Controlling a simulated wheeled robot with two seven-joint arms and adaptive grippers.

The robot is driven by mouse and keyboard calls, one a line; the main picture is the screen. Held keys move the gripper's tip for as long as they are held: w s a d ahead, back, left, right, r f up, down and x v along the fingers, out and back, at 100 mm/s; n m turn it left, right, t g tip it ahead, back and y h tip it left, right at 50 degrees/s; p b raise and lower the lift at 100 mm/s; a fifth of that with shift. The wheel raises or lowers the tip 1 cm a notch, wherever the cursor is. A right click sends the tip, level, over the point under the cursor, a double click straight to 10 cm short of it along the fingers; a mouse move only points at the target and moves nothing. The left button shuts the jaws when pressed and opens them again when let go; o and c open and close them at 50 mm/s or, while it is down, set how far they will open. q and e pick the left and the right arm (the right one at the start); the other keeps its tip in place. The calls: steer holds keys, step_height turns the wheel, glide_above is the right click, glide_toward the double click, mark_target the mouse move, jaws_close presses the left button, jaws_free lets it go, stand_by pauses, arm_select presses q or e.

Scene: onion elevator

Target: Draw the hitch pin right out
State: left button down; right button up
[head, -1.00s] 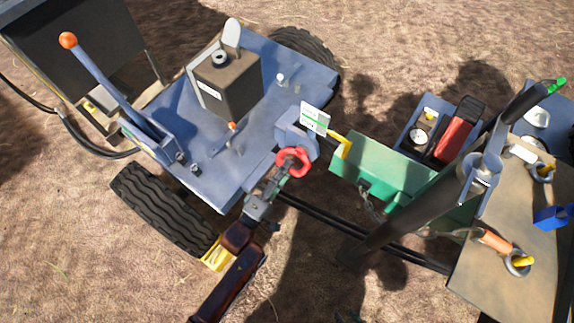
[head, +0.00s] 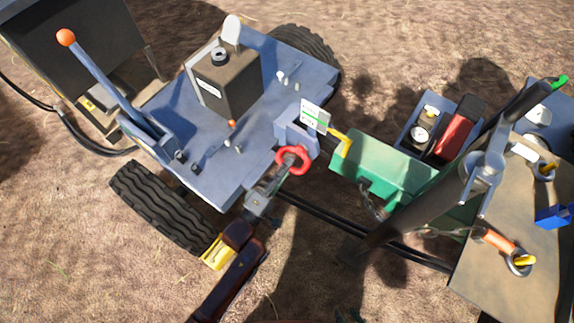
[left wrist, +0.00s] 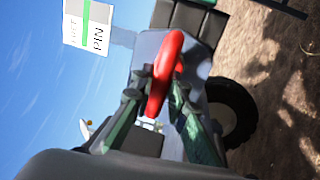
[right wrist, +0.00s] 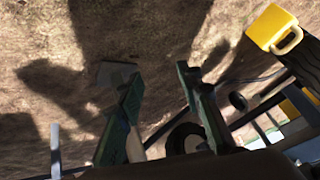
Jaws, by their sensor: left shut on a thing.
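The hitch pin's red ring handle (head: 293,160) is at the blue-grey bracket (head: 297,132) on the tractor's rear, beside a white and green card (head: 314,115). My left gripper (head: 278,177) reaches it from below and is shut on the ring. In the left wrist view the red ring (left wrist: 166,75) stands between the two green fingers, and the card (left wrist: 88,27) reads PIN. The pin's shaft is hidden, so I cannot tell how deep it sits. My right gripper (right wrist: 160,90) shows in the right wrist view, open and empty above bare ground; I cannot make it out in the head view.
A green box (head: 385,165) is right of the bracket, near a dark slanting post (head: 400,220). A worktop (head: 490,270) with a blue block (head: 552,216) stands at the far right. A tyre (head: 160,205) and a yellow chock (head: 216,254) are near my left arm.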

arm_select(q)
steer(key=shift+s+a, duration=0.1)
arm_select(e)
steer(key=shift+r, duration=0.1)
